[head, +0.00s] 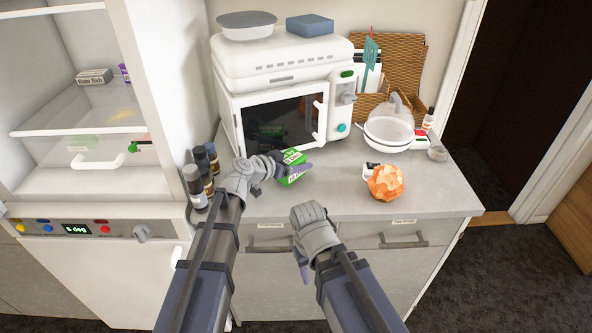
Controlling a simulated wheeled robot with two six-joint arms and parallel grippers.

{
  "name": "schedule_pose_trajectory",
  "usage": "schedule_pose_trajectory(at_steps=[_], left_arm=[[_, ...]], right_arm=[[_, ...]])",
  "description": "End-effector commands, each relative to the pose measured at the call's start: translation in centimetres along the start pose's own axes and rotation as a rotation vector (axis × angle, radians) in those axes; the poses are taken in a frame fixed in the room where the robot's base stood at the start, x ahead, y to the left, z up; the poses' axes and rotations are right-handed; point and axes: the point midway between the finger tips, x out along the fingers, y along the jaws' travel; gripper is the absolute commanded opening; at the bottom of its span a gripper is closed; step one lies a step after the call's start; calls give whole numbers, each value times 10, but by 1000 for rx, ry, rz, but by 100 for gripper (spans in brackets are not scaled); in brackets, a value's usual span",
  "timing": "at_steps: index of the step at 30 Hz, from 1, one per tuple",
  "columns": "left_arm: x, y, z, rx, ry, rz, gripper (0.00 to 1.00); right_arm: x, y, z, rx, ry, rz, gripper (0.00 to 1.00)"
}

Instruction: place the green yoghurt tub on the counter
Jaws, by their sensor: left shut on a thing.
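The green yoghurt tub (292,157) shows in the head view in front of the microwave, over the counter (340,200). It is a small green thing with white lettering and looks tilted. My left gripper (287,168) is shut on it, and the gripper hides part of it. I cannot tell whether the tub touches the counter. My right gripper (303,262) hangs in front of the counter's front edge, low by the drawers, apart from the tub. Its fingers are mostly hidden behind its own wrist.
The white microwave (285,122) stands behind the tub. Several dark bottles (207,165) stand left of my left gripper. An orange faceted object (386,183) and a glass kettle (390,125) stand to the right. The open fridge (95,185) is at left. Counter front is clear.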

Motion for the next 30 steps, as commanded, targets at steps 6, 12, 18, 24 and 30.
schedule_pose_trajectory(at_steps=[6,12,18,24,30], left_arm=[[4,0,9,0,1,0,4],[4,0,11,0,1,0,4],[5,0,12,0,0,0,90],[5,0,12,0,0,0,100],[4,0,8,0,0,0,100]], right_arm=[[10,-1,-1,0,0,0,50],[12,-1,-1,0,0,0,50],[13,-1,-1,0,0,0,50],[13,-1,-1,0,0,0,50],[9,-1,0,0,0,0,50]])
